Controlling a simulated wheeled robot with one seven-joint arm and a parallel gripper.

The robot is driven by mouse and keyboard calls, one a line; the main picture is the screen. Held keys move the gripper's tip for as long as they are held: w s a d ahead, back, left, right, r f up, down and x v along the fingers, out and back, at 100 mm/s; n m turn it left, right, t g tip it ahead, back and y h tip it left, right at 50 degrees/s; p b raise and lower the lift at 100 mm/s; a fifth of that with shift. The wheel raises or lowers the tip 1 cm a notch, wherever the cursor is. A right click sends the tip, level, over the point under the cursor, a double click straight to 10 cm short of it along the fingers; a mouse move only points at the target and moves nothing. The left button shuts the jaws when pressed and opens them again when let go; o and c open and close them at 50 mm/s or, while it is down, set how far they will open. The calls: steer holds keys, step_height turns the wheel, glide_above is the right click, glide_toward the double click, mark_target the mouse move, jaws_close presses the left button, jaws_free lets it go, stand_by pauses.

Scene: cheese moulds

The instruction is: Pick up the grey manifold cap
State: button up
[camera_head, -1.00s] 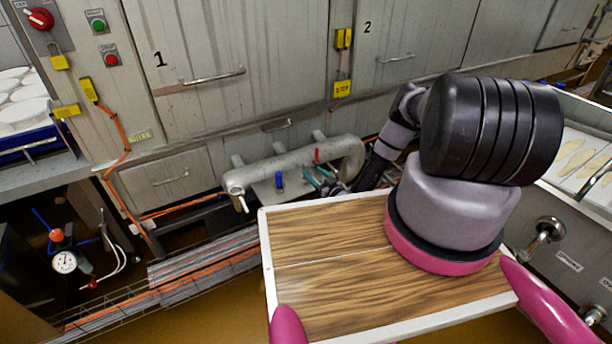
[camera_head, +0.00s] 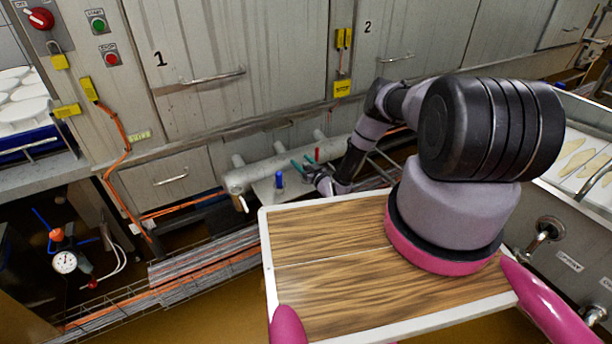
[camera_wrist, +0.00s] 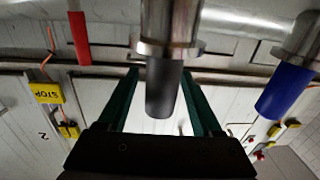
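The grey manifold cap (camera_wrist: 164,90) hangs from a metal flange of the manifold and fills the middle of the wrist view. The two green fingers of my gripper (camera_wrist: 160,74) stand on either side of it, spread apart, with narrow gaps that look clear. The cap appears still attached to the pipe. In the head view my gripper (camera_head: 304,163) is at the manifold pipe (camera_head: 250,173), between the blue and red pieces. The cap cannot be made out there.
A blue piece (camera_wrist: 284,91) and a red piece (camera_wrist: 79,38) flank the grey cap, with the blue one (camera_head: 279,180) also visible from the head. Cabinet fronts (camera_head: 240,60) stand behind the pipe. A cable tray (camera_head: 200,270) runs along the floor at the left.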

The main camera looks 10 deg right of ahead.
jaws_close()
steer(key=shift+r, duration=0.1)
